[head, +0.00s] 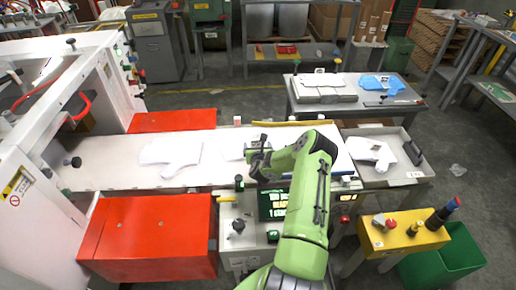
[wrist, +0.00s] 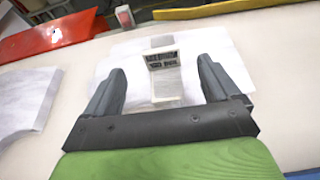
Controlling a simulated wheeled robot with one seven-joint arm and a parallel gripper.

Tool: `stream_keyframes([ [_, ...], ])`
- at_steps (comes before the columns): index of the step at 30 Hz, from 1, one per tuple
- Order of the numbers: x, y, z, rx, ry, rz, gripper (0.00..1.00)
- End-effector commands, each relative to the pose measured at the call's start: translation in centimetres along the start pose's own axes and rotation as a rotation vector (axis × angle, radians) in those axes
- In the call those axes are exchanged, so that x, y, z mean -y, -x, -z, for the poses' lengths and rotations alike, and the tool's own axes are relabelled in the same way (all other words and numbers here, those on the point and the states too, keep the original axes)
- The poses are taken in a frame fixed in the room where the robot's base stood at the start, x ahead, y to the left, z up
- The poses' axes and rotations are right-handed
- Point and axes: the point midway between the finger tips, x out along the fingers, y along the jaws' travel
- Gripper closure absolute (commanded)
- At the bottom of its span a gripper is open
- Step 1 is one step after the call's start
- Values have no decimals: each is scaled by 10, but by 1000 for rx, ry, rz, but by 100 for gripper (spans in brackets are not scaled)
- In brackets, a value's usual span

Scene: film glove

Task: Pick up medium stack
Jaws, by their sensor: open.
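My gripper (wrist: 160,66) is open, with a finger on each side of a small grey-and-white block with dark slots (wrist: 163,62). The block stands at a white film stack (wrist: 228,62) on the pale table; I cannot tell whether the fingers touch either. In the head view my gripper (head: 258,158) is over the table, and this stack (head: 232,151) is partly hidden by it. A glove-shaped white stack (head: 172,155) lies further left; its edge shows in the wrist view (wrist: 24,98). Another white stack (head: 368,150) lies in the tray at right. Which stack is the medium one is not marked clearly.
A white machine frame (head: 112,85) stands at left, with red covers (head: 150,240) along the table. The grey tray (head: 402,178) is at right. White and blue stacks (head: 378,84) lie on the back table. A yellow control box (head: 402,235) stands front right.

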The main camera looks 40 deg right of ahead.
Motion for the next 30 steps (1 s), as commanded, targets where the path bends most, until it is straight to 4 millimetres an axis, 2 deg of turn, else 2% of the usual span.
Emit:
stream_keyframes([
  [12,1,-58,2,-2,8,-3,11],
  [20,1,-61,1,-4,9,-4,11],
  [30,1,-60,0,-3,9,-4,61],
])
